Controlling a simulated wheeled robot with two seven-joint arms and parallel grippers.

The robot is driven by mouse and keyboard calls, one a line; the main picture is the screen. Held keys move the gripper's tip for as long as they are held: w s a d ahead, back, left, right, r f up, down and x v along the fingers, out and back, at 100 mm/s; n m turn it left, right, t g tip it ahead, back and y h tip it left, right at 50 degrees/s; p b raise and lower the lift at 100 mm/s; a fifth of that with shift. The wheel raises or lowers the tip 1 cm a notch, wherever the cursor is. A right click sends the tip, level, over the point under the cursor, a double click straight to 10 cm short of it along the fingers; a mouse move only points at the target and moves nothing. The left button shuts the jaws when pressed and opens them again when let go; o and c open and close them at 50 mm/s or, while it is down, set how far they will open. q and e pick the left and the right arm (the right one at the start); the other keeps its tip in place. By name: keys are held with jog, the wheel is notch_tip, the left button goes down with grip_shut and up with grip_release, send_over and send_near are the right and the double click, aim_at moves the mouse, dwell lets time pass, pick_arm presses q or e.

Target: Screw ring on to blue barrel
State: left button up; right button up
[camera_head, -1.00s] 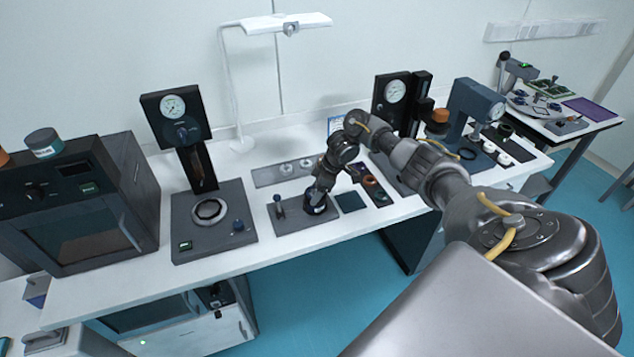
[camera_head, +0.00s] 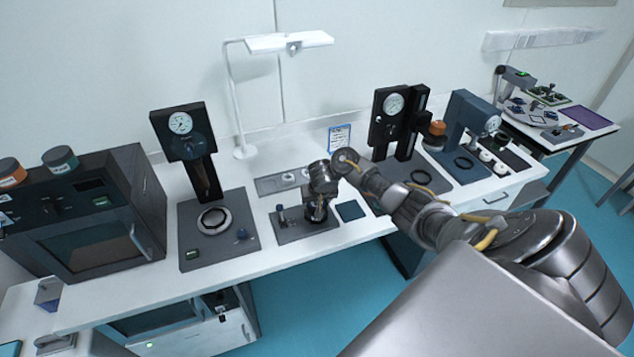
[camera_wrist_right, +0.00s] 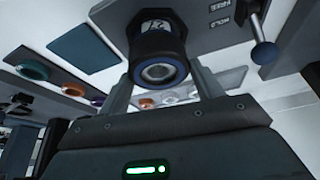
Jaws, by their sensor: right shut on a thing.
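The blue barrel (camera_wrist_right: 158,48) is a black cylinder with a blue rim around a lens-like centre. It stands on a grey fixture plate (camera_head: 292,231) marked HOLD and FREE, with a blue-knobbed lever (camera_wrist_right: 263,52) beside it. My right gripper (camera_head: 316,211) points down over the barrel. In the right wrist view its two fingers flank the barrel on both sides, closed against it. I cannot tell a separate ring from the barrel here; the contact is partly hidden. My left gripper is not in view.
A dark teal pad (camera_head: 350,211) lies right of the fixture. Coloured rings, one orange (camera_wrist_right: 76,89), lie on a strip beyond it, mostly behind my arm in the head view. A gauge stand (camera_head: 182,135) stands left, an oven (camera_head: 95,225) farther left.

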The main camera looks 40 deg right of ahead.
jog(key=shift+s+d+m+h, duration=0.1)
jog(key=shift+d+m+h, duration=0.25)
jog(key=shift+m, duration=0.55)
jog(key=o, duration=1.3)
jog(key=shift+c, duration=0.2)
jog(key=shift+a, duration=0.2)
jog(key=shift+c, duration=0.8)
